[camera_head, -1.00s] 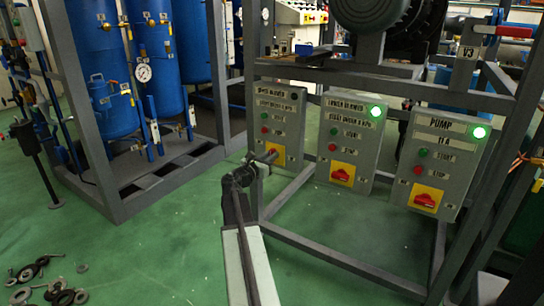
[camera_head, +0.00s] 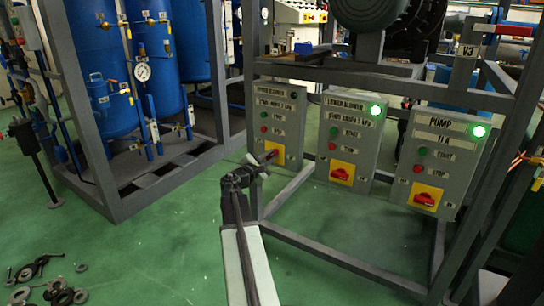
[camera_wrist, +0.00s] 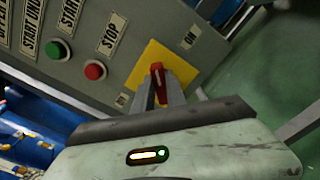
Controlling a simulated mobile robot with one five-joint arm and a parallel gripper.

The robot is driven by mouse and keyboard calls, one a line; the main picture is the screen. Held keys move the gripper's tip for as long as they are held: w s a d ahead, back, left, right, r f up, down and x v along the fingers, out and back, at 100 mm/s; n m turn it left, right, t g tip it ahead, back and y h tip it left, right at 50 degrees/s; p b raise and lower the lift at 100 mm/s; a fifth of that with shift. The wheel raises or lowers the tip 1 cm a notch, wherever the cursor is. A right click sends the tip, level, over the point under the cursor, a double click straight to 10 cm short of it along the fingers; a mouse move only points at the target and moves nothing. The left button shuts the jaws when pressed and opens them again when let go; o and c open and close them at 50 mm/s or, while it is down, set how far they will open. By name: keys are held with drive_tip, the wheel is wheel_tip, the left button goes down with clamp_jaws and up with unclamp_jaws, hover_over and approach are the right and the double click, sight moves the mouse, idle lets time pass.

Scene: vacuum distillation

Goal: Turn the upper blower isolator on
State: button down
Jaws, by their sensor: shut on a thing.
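The left control box, labelled as a blower (camera_head: 292,105), carries a green button, a red button and a yellow plate (camera_head: 291,157) with the red isolator knob (camera_head: 276,152). My gripper (camera_head: 267,160) reaches this knob from the front. In the wrist view my gripper (camera_wrist: 163,91) has its two fingers closed on either side of the red knob (camera_wrist: 157,79), over the yellow plate (camera_wrist: 178,67). The fingers hide part of the knob. No lit lamp shows on this box.
The lower blower box (camera_head: 349,145) and the pump box (camera_head: 439,165) stand to the right, each with a lit green lamp and a red knob. Grey frame bars (camera_head: 335,265) run below. Loose rings (camera_head: 62,296) lie on the open green floor at left.

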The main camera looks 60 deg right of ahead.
drive_tip(key=m, duration=0.4)
drive_tip(key=shift+s+f+m, duration=0.15)
drive_tip(key=shift+s+m, duration=0.05)
drive_tip(key=shift+m, duration=0.2)
drive_tip(key=m, duration=0.4)
drive_tip(key=shift+s+f+m, duration=0.1)
drive_tip(key=shift+m, duration=0.2)
drive_tip(key=c, duration=1.4)
unclamp_jaws()
drive_tip(key=shift+o, duration=0.2)
drive_tip(key=shift+a, duration=0.1)
drive_tip(key=a, duration=0.7)
drive_tip(key=shift+a, duration=0.35)
